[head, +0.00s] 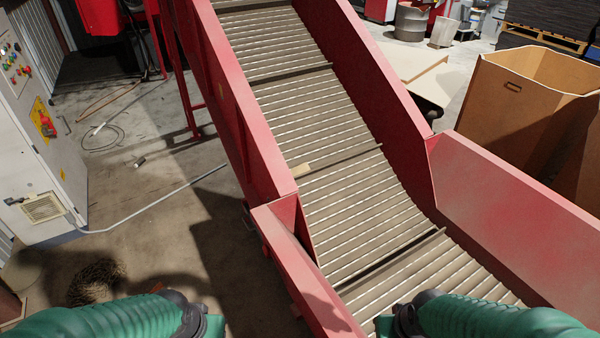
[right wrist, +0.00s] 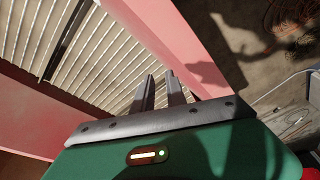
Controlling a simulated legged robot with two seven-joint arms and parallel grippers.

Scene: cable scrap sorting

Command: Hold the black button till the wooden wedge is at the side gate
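A small pale wooden wedge (head: 302,170) lies on the slatted conveyor belt (head: 345,205), close to its left red wall and just beside a dark cross bar. The grey control cabinet (head: 40,165) at the far left carries several small coloured buttons (head: 14,60); I cannot pick out a black one. I cannot clearly identify a side gate. My right gripper (right wrist: 160,76) shows in the right wrist view, its two dark fingers parted with nothing between them, over the belt and near a red wall. My left gripper is out of view; only my left arm shows.
Red side walls (head: 500,195) flank the sloping belt. A large cardboard box (head: 520,95) stands at the right. A grey rod or pipe (head: 150,208) and cable scraps (head: 97,280) lie on the concrete floor at left, with open floor between.

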